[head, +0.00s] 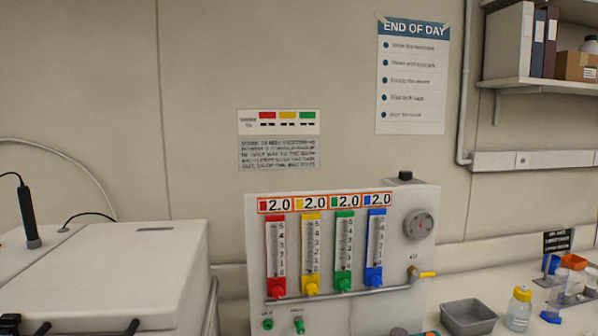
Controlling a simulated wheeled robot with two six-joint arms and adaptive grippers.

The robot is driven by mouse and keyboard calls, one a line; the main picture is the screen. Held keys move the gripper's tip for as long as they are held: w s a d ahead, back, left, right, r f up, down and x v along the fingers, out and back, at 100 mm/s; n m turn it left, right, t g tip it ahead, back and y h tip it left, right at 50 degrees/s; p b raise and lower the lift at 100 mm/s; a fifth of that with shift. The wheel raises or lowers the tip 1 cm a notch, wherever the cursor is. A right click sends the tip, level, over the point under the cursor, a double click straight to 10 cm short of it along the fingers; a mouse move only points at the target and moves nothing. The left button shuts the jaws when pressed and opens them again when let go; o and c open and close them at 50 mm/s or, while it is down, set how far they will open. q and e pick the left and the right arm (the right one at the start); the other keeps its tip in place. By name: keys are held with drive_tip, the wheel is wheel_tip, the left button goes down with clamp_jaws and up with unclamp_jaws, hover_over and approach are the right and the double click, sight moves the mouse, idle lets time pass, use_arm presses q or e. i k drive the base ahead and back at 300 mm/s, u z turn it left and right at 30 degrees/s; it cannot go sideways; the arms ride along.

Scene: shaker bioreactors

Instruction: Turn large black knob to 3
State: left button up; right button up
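A white panel (255,240) with red (276,258), yellow (311,254), green (344,251) and blue (376,248) flow columns stands on the bench, each under a "2.0" label. A dark rounded part (398,331), possibly a knob, is cut off by the bottom edge below the panel. A small black piece (405,175) sits on the panel's top. I cannot tell which of these, if either, is the large black knob, and no numbered dial for it is readable. Neither of my grippers is in view.
A round grey gauge (418,225) and a yellow-handled valve (427,274) are on the panel's right. A grey tray (468,316), a yellow-capped bottle (519,308) and an orange-and-blue rack area stand right of it. A large white box-shaped machine (120,265) fills the left.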

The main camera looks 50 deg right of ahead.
sight(405, 174)
drive_tip(key=u, duration=1.55)
drive_tip(key=k, duration=2.2)
drive_tip(key=z, duration=0.75)
